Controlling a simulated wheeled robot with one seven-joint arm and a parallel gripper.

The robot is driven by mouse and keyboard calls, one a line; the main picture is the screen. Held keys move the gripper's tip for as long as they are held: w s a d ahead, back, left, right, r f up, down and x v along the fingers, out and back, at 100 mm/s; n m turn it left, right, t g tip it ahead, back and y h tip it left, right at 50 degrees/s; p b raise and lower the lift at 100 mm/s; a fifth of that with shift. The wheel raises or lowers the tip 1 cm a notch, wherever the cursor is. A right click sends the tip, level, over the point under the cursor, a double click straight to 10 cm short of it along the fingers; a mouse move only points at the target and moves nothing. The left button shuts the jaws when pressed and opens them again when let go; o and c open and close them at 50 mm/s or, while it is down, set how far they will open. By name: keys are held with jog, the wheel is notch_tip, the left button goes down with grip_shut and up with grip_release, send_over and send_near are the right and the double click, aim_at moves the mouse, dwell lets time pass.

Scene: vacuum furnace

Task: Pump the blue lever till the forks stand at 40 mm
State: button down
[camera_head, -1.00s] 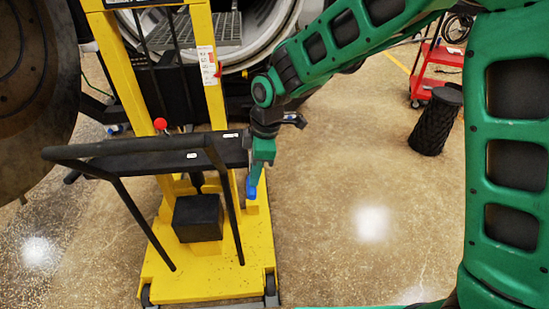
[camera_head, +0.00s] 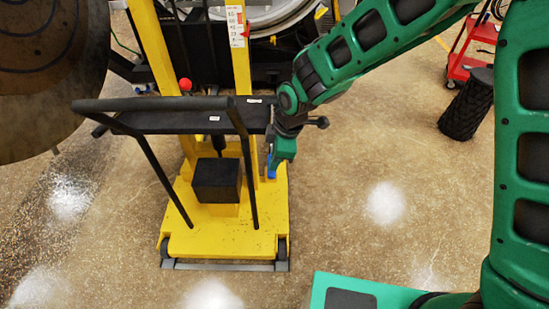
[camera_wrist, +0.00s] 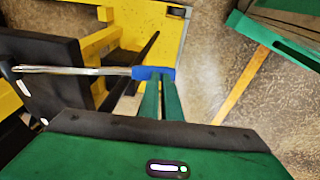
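The blue lever is a thin metal rod with a blue grip (camera_wrist: 153,73) at its end, lying nearly level across the wrist view. My gripper (camera_wrist: 160,84) has its two narrow green fingers close together on the blue grip. In the head view my gripper (camera_head: 279,158) points down beside the right side of the yellow lifter (camera_head: 225,237), with a little of the blue grip (camera_head: 271,172) showing below it. A white scale label (camera_head: 236,25) is on the right mast post, too small to read. The forks are hidden.
The lifter's black push handle (camera_head: 160,103) and black shelf (camera_head: 195,122) are left of my gripper. A large brown disc (camera_head: 50,80) stands at far left. A red cart (camera_head: 470,50) and black cylinder (camera_head: 467,105) are at right. The floor at centre right is clear.

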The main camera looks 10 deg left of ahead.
jog(key=shift+s+d+f, duration=0.15)
jog(key=shift+s+f, duration=0.4)
jog(key=shift+f, duration=0.05)
jog(key=shift+w+d+r, duration=0.1)
jog(key=shift+w+r, duration=0.1)
jog(key=shift+r, duration=0.2)
jog(key=s+v, duration=0.1)
jog(key=v, duration=1.3)
jog(key=shift+s, duration=0.25)
jog(key=shift+f, duration=0.1)
